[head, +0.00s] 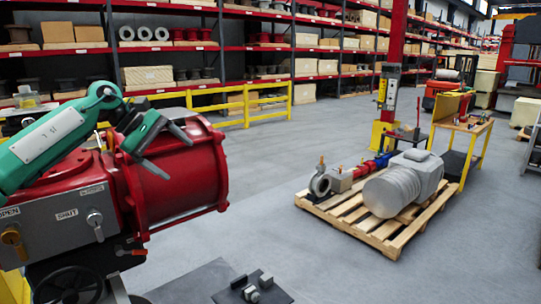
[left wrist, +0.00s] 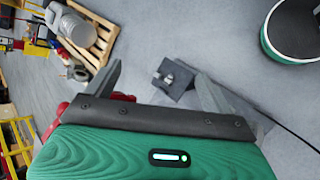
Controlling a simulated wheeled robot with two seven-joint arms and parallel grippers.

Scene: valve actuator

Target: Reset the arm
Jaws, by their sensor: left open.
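My left gripper (head: 168,148) is in front of the red valve actuator (head: 180,180) in the head view. Its two grey fingers are apart with nothing between them. In the left wrist view the open fingers (left wrist: 160,82) point toward the floor. The actuator has a grey panel (head: 60,225) marked OPEN and SHUT. A brass knob (head: 12,237) is at the left of the panel and a silver knob (head: 95,222) at the right. I cannot tell whether the gripper touches the red housing. My right gripper is not in view.
A wooden pallet (head: 390,243) holds a grey motor (head: 405,185) and a valve (head: 321,184). A dark plate with small fittings (head: 252,290) sits low in front. Yellow railing (head: 250,105) and red shelves (head: 170,48) stand behind. The middle floor is clear.

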